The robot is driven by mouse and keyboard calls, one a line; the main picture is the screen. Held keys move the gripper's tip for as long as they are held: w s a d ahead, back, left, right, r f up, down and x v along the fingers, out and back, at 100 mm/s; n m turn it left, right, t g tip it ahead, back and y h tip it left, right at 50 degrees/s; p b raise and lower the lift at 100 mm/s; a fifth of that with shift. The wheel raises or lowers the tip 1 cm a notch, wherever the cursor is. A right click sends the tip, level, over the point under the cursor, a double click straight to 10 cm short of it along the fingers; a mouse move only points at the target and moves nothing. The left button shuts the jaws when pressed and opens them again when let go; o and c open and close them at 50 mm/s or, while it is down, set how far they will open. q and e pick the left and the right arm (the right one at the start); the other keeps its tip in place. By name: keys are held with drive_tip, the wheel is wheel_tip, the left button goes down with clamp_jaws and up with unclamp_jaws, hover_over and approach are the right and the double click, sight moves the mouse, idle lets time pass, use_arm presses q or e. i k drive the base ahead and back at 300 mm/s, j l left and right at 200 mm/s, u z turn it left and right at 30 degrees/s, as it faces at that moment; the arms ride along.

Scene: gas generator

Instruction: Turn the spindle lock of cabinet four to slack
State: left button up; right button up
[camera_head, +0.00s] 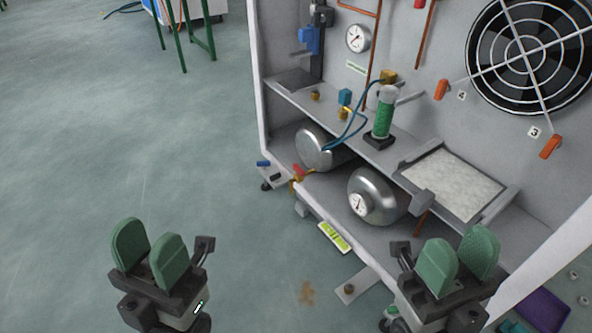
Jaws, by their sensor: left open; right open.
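An orange lever (441,89) sits on the grey back panel beside a small plate marked 4 (462,96), left of the fan grille. A second orange lever (550,147) sits below the grille beside a plate marked 3 (534,132). I cannot tell for certain that the lever by the 4 is the spindle lock, and no slack marking is readable. My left gripper (149,252) is open and empty over the floor, well left of the cabinet. My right gripper (459,258) is open and empty in front of the cabinet's lower right, well below both levers.
The cabinet shelf (290,97) carries a green cylinder (382,118) and a blue hose. Two silver tanks (372,197) lie below. A framed pale filter panel (452,182) sticks out near my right gripper. The floor at left (120,150) is clear.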

sight(275, 179)
drive_tip(key=i+j+z, duration=0.25)
drive_tip(key=z, duration=0.2)
drive_tip(key=i+j+z, duration=0.2)
drive_tip(key=j+z, duration=0.25)
drive_tip(key=i+j, duration=0.15)
drive_tip(key=j, duration=0.2)
drive_tip(key=i+j+z, duration=0.1)
drive_tip(key=j, duration=0.3)
drive_tip(key=i+j, duration=0.2)
drive_tip(key=j, duration=0.15)
drive_tip(key=i+j+z, duration=0.1)
drive_tip(key=j, duration=0.3)
drive_tip(key=i, duration=0.05)
